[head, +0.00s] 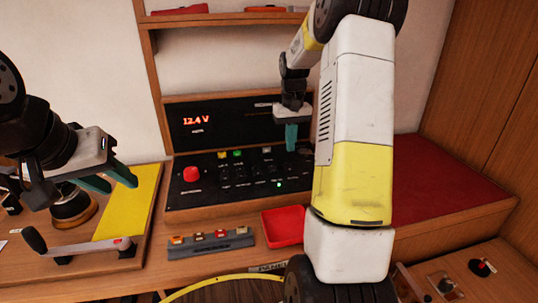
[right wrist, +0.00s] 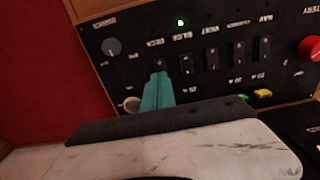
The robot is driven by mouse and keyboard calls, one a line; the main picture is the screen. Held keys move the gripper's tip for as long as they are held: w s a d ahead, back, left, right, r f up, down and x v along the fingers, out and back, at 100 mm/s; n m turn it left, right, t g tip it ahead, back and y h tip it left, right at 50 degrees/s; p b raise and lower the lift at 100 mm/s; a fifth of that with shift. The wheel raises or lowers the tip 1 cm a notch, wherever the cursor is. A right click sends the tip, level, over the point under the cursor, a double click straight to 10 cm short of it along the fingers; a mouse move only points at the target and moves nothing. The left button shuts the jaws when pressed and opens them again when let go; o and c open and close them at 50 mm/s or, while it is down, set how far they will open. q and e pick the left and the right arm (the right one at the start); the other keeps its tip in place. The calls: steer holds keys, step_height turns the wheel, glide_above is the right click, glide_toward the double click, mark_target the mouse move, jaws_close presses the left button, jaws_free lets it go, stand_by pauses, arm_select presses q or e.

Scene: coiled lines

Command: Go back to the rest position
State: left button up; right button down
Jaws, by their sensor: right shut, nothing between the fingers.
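My right gripper (head: 291,138) has its teal fingers shut with nothing between them, pointing down in front of the black switch panel (head: 205,185). In the right wrist view the shut fingers (right wrist: 157,92) show against the panel's row of black rocker switches (right wrist: 212,57); I cannot tell whether they touch it. A green light (right wrist: 180,22) glows on the panel. My left gripper (head: 118,180) is at the left, over the wooden bench by the yellow board (head: 135,205). Its teal fingers are apart and look empty.
A red knob (head: 191,174) stands out from the panel below a 12.4 V display (head: 197,120). A red tray (head: 283,227) and a grey fuse strip (head: 211,243) lie on the bench. A yellow line (head: 220,281) curves at the front. A red cushion (head: 440,188) is at right.

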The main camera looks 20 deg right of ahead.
steer(key=s+a+r+t+y, duration=0.1)
steer(key=s+a+r+t, duration=0.1)
steer(key=s+a+r, duration=0.45)
steer(key=s+a+r+t, duration=0.2)
steer(key=s+a+r, duration=0.2)
steer(key=s+r, duration=0.5)
steer(key=s+a+f+n+t+y, duration=0.1)
steer(key=s+a, duration=0.3)
steer(key=s, duration=0.7)
steer(key=shift+f+t, duration=0.6)
steer(key=shift+s, duration=0.1)
